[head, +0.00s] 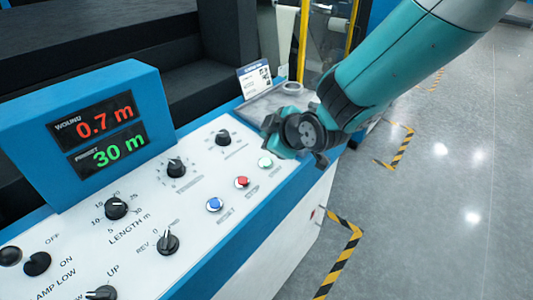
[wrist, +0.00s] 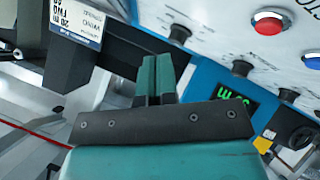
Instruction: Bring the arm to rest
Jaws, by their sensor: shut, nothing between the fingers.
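My arm reaches in from the upper right of the head view. My gripper (head: 284,148) hangs over the far right end of the control panel (head: 140,240), near the green-white button (head: 265,162). In the wrist view its two teal fingers (wrist: 156,62) are together with nothing between them. Whether the gripper touches the panel cannot be told; it looks apart from it.
The panel has a red button (head: 242,182), a blue button (head: 214,204) and several black knobs. The display box (head: 100,130) reads 0.7 m and 30 m. A grey tray (head: 272,104) holds a ring behind my gripper. Open floor (head: 450,200) lies right.

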